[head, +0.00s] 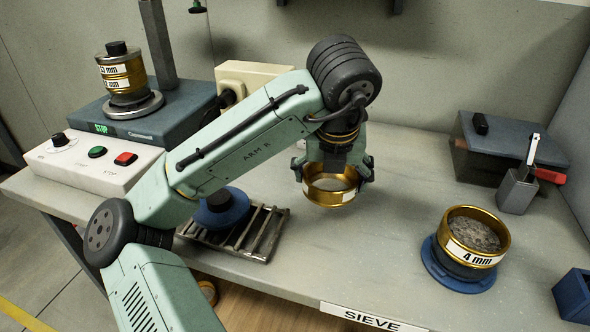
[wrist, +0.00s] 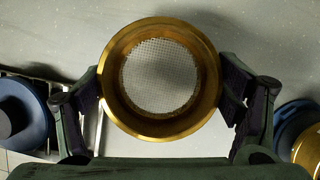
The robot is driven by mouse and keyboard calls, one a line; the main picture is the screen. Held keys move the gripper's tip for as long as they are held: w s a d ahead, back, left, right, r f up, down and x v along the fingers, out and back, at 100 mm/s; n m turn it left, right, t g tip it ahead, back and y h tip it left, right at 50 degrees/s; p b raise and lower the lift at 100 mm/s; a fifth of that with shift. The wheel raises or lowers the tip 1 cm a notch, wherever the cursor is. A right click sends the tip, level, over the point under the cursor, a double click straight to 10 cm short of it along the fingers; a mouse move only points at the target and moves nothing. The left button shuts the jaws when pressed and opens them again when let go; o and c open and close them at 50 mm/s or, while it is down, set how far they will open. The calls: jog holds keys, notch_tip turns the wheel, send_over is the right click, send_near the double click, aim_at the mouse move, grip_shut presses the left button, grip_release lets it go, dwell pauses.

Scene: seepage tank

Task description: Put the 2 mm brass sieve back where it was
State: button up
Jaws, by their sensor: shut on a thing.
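My gripper (head: 333,172) is shut on a brass sieve (head: 322,194), its fingers gripping the outer wall from both sides. The sieve hangs roughly level over the middle of the bench; I cannot tell the exact height. In the wrist view the held sieve (wrist: 112,88) is empty, with clear mesh, between the fingers of my gripper (wrist: 165,92). I cannot read its size marking. Another brass sieve (head: 474,253), labelled 4 mm and holding grey grit, sits on a blue round base (head: 440,275) at the right. A labelled brass sieve stack (head: 123,78) stands at the left.
The stack stands on a grey shaker (head: 185,108) behind a control box (head: 95,165). A metal rack (head: 262,235) with a blue round piece (head: 222,210) is partly behind my arm. A grey box (head: 490,140) and small holder (head: 516,192) stand back right. Bench between is clear.

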jog(key=p, duration=0.1)
send_over(296, 185)
jog(key=shift+s+d+f, duration=0.3)
jog(key=shift+f, duration=0.05)
jog(key=shift+w+a+p, duration=0.4)
notch_tip(296, 185, down, 3)
jog(key=shift+r+p, duration=0.1)
jog(key=shift+p, duration=0.2)
jog(key=shift+d+f, duration=0.1)
jog(key=shift+f, duration=0.3)
jog(key=shift+f, duration=0.15)
jog(key=o, duration=1.2)
